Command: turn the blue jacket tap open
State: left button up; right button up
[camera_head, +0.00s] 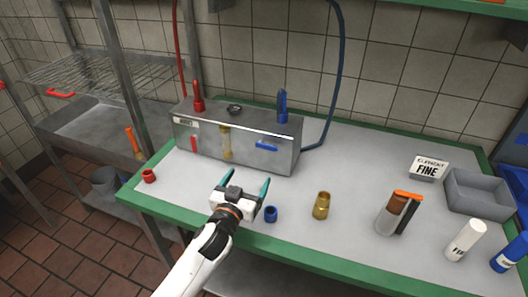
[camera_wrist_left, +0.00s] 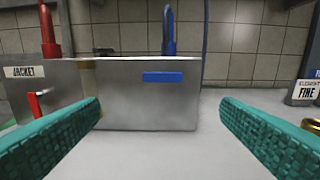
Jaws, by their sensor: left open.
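The blue jacket tap (camera_head: 266,146) is a flat blue lever on the front face of the grey metal jacket box (camera_head: 272,161). Its lever lies horizontal. It also shows in the left wrist view (camera_wrist_left: 163,77), ahead of and above the space between my fingers. My left gripper (camera_head: 247,178) is open and empty, with teal fingers spread, in front of the box and apart from the tap. The red tap (camera_head: 194,143) on the same face has its lever upright. My right gripper is not in view.
A blue upright fitting (camera_head: 283,105) and a red one (camera_head: 198,97) stand on the box. A small blue cup (camera_head: 271,214) sits close to my left gripper, with a brass piece (camera_head: 321,205) to its right. The grey tabletop between gripper and box is clear.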

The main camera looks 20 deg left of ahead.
aim_at(266, 148)
pick_arm(q)
jog(key=w, duration=0.8)
jog(key=w+p, duration=0.1)
jog(key=w, duration=0.3)
jog(key=shift+w+d+r, duration=0.15)
jog(key=shift+d+r, duration=0.1)
jog(key=shift+d, duration=0.1)
jog(key=c, duration=1)
